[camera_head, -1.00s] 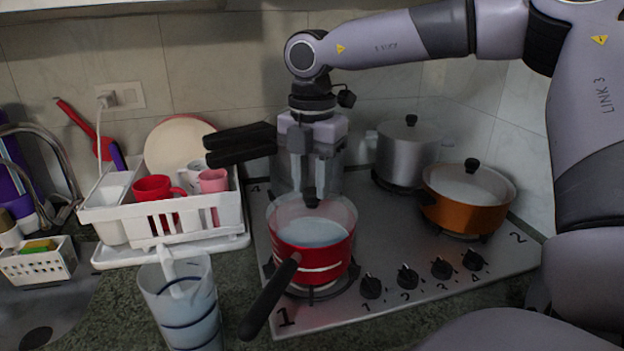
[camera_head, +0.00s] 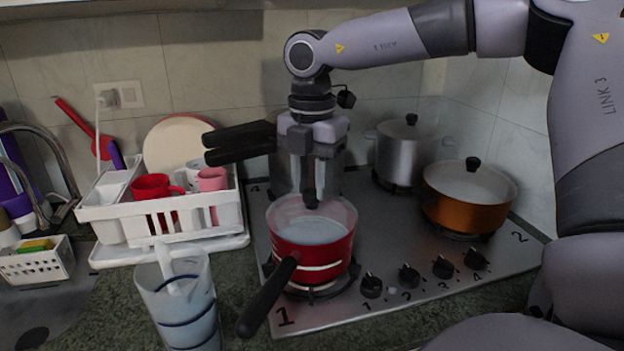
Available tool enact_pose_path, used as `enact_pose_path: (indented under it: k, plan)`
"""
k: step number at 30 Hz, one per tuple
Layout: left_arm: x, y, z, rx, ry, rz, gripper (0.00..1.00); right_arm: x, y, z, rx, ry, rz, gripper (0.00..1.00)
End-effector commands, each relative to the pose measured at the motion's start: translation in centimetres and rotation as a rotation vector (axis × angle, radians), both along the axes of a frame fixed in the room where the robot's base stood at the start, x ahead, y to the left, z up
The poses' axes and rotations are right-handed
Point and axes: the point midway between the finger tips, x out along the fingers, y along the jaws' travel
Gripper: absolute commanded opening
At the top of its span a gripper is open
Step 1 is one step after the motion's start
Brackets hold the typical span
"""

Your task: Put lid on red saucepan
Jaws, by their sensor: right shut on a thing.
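The red saucepan (camera_head: 322,256) stands on the front left burner, with its black handle (camera_head: 268,298) pointing toward the front left. A clear glass lid (camera_head: 311,229) is at the top of the saucepan and looks roughly level. I cannot tell if its rim is fully seated all around. My right gripper (camera_head: 311,196) comes down from above and is shut on the lid's dark knob, which is mostly hidden by the fingers. My left gripper is not in view.
An orange pot (camera_head: 465,205) and a steel pot (camera_head: 404,155) stand on the right of the stove (camera_head: 400,235). A white dish rack (camera_head: 170,225) with cups is at left. A tall pitcher (camera_head: 180,310) stands at front. Black handles (camera_head: 240,142) stick out left behind my gripper.

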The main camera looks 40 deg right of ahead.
Motion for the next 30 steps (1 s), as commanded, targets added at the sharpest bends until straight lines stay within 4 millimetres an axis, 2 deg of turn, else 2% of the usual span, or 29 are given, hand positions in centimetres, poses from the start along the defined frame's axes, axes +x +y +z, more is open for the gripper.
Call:
enact_pose_path:
  k: [10, 11, 12, 13, 19, 20, 21, 22, 30]
  plan:
    - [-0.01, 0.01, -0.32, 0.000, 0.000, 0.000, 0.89, 0.03, 0.01, -0.22, 0.000, -0.001, 0.000, 0.00]
    - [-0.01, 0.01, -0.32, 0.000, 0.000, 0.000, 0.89, 0.02, 0.01, -0.22, 0.000, -0.001, 0.000, 0.42]
    - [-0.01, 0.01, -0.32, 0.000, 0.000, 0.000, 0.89, 0.02, 0.01, -0.22, 0.000, -0.001, 0.000, 0.55]
    - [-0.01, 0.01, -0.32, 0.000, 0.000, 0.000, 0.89, 0.02, 0.01, -0.22, 0.000, -0.001, 0.000, 0.62]
    - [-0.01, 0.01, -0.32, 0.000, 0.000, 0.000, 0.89, 0.02, 0.01, -0.24, 0.000, 0.000, 0.000, 0.62]
    - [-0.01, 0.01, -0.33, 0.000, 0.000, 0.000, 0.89, 0.00, 0.00, -0.28, 0.000, 0.000, 0.000, 0.68]
    - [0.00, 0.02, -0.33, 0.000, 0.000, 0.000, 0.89, 0.00, 0.00, -0.28, 0.000, 0.001, 0.000, 0.81]
    - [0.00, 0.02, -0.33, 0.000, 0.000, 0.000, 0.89, 0.00, 0.00, -0.28, 0.000, 0.001, 0.000, 0.87]
    - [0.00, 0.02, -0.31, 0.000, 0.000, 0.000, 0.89, 0.00, 0.00, -0.26, 0.000, 0.001, 0.000, 0.87]
